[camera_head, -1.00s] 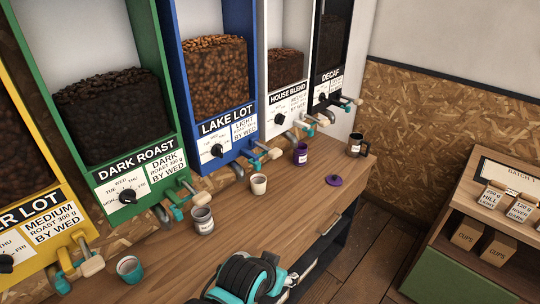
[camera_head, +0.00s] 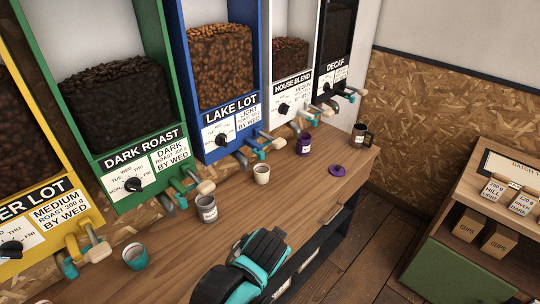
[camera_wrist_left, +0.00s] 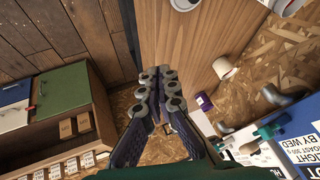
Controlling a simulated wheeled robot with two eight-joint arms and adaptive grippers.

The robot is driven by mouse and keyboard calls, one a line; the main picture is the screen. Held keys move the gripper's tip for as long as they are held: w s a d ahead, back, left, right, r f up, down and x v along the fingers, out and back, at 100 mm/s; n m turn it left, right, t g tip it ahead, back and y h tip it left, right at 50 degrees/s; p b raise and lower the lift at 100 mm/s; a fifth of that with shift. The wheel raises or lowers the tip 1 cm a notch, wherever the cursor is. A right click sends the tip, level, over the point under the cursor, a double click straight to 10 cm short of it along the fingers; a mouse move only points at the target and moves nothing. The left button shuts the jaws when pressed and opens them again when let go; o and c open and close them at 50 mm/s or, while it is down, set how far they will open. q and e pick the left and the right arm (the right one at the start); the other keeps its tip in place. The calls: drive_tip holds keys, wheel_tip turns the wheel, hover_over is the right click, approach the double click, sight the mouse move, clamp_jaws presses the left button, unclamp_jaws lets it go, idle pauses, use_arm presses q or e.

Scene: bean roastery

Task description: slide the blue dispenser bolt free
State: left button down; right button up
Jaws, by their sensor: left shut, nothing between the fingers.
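The blue dispenser (camera_head: 176,62), labelled LAKE LOT, holds brown beans in the middle of the row in the head view. Its bolt (camera_head: 279,143) has a pale wooden knob and teal parts, and sits at the outlet below the label. In the left wrist view, teal bolt parts (camera_wrist_left: 268,131) show by the blue frame (camera_wrist_left: 294,99). My left gripper (camera_head: 268,243) is over the counter's front edge, apart from the bolt. Its fingers (camera_wrist_left: 156,75) are shut and empty in the wrist view. My right gripper is not in view.
The neighbouring green dispenser's bolt (camera_head: 205,187) juts out at left.

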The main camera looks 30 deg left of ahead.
use_arm(q)
drive_tip(key=w+a+r+m+y+p, duration=0.1)
drive_tip(key=w+a+r+m+y, duration=0.25)
drive_tip(key=w+a+y, duration=0.35)
drive_tip(key=m+t+y+p, duration=0.2)
drive_tip(key=t+y, duration=0.1)
drive_tip(key=y, duration=0.1)
approach(258, 157)
drive_tip(key=w+d+f, duration=0.1)
drive_tip(key=d+f, duration=0.1)
drive_tip(key=d, duration=0.1)
drive_tip(key=shift+w+d+r+t+y, duration=0.35)
drive_tip(key=shift+d+r+y, duration=0.1)
drive_tip(key=shift+y, duration=0.15)
drive_tip(key=shift+a, duration=0.1)
drive_tip(key=b+x, duration=0.1)
drive_tip(key=x, duration=0.9)
drive_tip(key=shift+b, duration=0.3)
drive_tip(key=s, duration=0.1)
drive_tip(key=s+a, duration=0.1)
drive_tip(key=s, duration=0.1)
drive_tip(key=shift+s+f, duration=0.1)
drive_tip(key=shift+s, duration=0.25)
